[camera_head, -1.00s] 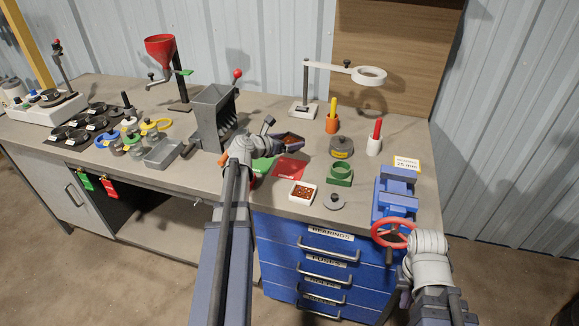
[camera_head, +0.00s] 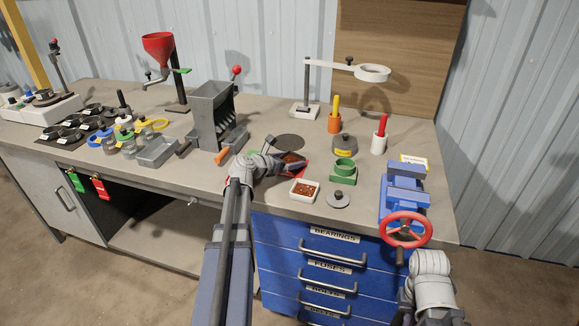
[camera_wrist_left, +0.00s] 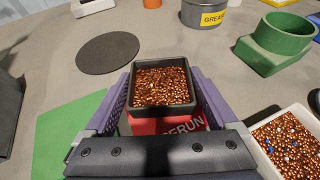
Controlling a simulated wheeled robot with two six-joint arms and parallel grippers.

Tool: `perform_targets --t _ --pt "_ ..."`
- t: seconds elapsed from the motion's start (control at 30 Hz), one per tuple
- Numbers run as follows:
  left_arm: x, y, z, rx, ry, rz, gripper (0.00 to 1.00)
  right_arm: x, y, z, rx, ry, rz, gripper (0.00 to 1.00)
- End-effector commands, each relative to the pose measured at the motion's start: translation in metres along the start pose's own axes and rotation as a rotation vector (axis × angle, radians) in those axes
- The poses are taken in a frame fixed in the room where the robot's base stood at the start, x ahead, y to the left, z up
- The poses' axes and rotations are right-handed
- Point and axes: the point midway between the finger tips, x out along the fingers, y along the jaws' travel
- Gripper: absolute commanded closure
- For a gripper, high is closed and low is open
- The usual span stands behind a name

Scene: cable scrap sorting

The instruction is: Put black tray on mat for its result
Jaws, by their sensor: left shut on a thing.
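The black tray (camera_wrist_left: 163,107) is a square cup full of copper granules. My left gripper (camera_head: 291,161) is shut on it, with the purple fingers (camera_wrist_left: 160,92) on its two sides in the left wrist view. The tray is upright over the red mat (camera_wrist_left: 201,117), whose lettering ends in "ERUN". I cannot tell whether its base touches the mat. The green mat (camera_wrist_left: 68,128) lies to the left of the red one and is bare where it shows. My right gripper is outside the views; only its arm shows at lower right.
A white tray (camera_head: 304,197) of copper granules with blue bits stands close right of the red mat. A green ring block (camera_head: 343,172), a grease tin (camera_head: 343,151) and a blue vise (camera_head: 404,190) stand farther right. A flat dark disc (camera_wrist_left: 107,53) lies behind.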

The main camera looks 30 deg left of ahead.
Motion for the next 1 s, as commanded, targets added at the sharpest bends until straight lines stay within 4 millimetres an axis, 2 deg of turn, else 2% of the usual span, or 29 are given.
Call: perform_targets --t 0.37,0.4,0.43,0.47,0.77,0.87,1.0 --pt "0.002 0.0 -0.004 0.0 0.0 0.0 0.8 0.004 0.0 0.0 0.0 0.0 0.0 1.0" --pt "0.001 0.0 -0.003 0.0 0.0 0.0 0.06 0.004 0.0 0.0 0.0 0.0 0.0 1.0" --pt "0.001 0.0 -0.003 0.0 0.0 0.0 0.02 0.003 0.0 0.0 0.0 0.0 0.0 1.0" --pt "0.001 0.0 -0.003 0.0 0.0 0.0 0.0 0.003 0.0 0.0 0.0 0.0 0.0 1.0" --pt "-0.001 0.0 0.001 0.0 0.0 0.0 0.0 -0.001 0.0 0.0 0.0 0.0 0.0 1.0" --pt "-0.013 -0.001 0.002 -0.001 0.0 0.001 0.0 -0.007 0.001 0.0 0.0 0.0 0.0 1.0" --pt "-0.043 -0.002 0.003 -0.001 0.0 0.003 0.0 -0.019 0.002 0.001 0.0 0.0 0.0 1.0"
